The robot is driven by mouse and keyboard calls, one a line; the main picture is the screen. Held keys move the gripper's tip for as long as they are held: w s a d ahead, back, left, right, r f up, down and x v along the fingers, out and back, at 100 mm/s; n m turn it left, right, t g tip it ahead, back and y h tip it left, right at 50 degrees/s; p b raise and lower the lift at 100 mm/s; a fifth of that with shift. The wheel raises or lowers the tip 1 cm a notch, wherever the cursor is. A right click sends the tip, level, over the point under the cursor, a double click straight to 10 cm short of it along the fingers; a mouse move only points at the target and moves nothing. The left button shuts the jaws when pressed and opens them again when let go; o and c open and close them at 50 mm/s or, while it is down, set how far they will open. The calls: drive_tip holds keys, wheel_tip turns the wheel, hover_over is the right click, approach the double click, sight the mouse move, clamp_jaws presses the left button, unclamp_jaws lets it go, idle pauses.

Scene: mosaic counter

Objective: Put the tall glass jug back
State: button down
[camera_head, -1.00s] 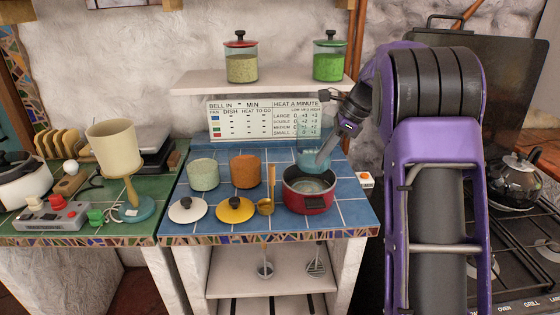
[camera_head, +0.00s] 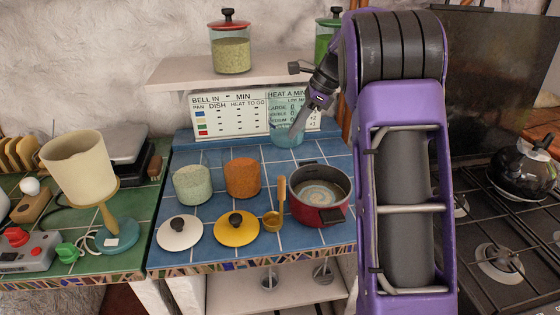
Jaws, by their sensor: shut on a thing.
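The tall glass jug (camera_head: 283,133) is clear, bluish and see-through. It stands or hovers at the back of the blue tiled counter (camera_head: 222,166), behind the red pot (camera_head: 322,216) and in front of the white chart. My gripper (camera_head: 299,122) comes down from the upper right and is shut on the jug; the exact grip is hard to see through the glass. I cannot tell whether the jug's base touches the tiles. The red pot holds a pale, swirled liquid.
A green jar (camera_head: 193,185) and an orange jar (camera_head: 243,178) without lids stand left of the jug. A white lid (camera_head: 180,232), a yellow lid (camera_head: 236,229) and a brass ladle (camera_head: 272,221) lie in front. The chart (camera_head: 236,115) and a shelf (camera_head: 188,69) are behind.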

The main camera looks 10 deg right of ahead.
drive_tip(key=shift+w+a+b, duration=0.15)
drive_tip(key=shift+w+b, duration=0.15)
drive_tip(key=shift+w, duration=0.05)
drive_tip(key=shift+f+b, duration=0.2)
drive_tip(key=shift+b, duration=0.4)
drive_tip(key=shift+r+m+b, duration=0.1)
drive_tip(key=shift+m+b, duration=0.2)
drive_tip(key=shift+b, duration=0.4)
wheel_tip(320, 180, down, 10)
drive_tip(key=shift+r+b, duration=0.2)
drive_tip(key=shift+b, duration=0.85)
drive_tip(key=shift+f, duration=0.1)
drive_tip(key=c, duration=0.9)
unclamp_jaws()
drive_tip(key=shift+f, duration=0.1)
